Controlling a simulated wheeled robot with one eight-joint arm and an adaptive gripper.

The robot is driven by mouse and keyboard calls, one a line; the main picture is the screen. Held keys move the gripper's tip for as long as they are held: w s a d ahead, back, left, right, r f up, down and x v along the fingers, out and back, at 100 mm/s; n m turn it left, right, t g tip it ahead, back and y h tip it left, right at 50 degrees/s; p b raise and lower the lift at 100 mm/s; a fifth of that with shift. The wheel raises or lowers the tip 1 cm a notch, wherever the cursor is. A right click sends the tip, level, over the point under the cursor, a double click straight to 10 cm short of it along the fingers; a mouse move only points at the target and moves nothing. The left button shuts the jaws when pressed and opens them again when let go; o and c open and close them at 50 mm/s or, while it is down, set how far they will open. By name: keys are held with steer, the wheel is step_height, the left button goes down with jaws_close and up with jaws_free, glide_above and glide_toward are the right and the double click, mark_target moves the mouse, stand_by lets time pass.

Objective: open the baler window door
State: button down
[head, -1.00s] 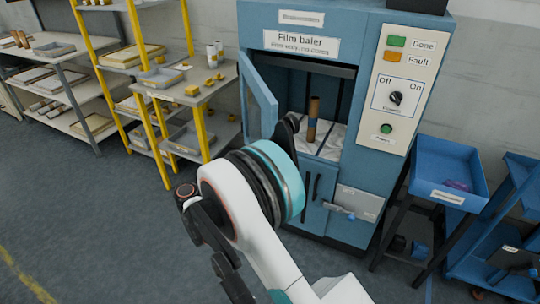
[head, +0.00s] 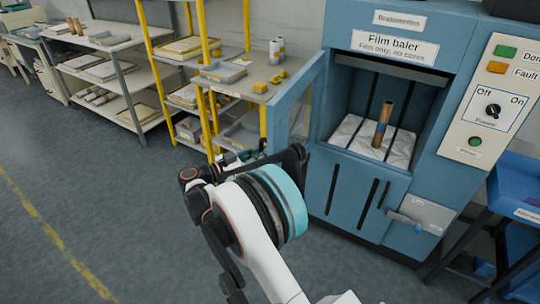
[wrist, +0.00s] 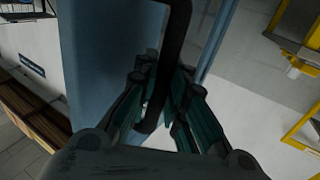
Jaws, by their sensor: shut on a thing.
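The film baler (head: 395,47) is a blue cabinet at the right of the head view. Its window door (head: 294,112) stands swung out at the left of the opening, which shows uncovered. In the wrist view the blue door frame (wrist: 108,50) fills the upper middle. My gripper (wrist: 158,85) is closed around the dark bar handle (wrist: 178,28) on the door. In the head view my gripper (head: 240,156) is small beside the door, partly hidden by my arm, and the handle cannot be made out.
Yellow-framed shelving (head: 247,45) stands close behind the door, with a grey shelf top (head: 252,93). The grey floor (head: 110,190) at left is clear.

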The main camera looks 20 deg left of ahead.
steer(key=shift+s+a+f, duration=0.15)
steer(key=shift+s+a, duration=0.1)
steer(key=shift+a, duration=0.1)
steer(key=c, duration=1.8)
jaws_free()
steer(key=shift+o, duration=1)
steer(key=shift+s+a, duration=0.2)
steer(key=shift+a, duration=0.05)
steer(key=shift+w+d, duration=0.2)
steer(key=v, duration=1.2)
steer(key=shift+r, duration=0.2)
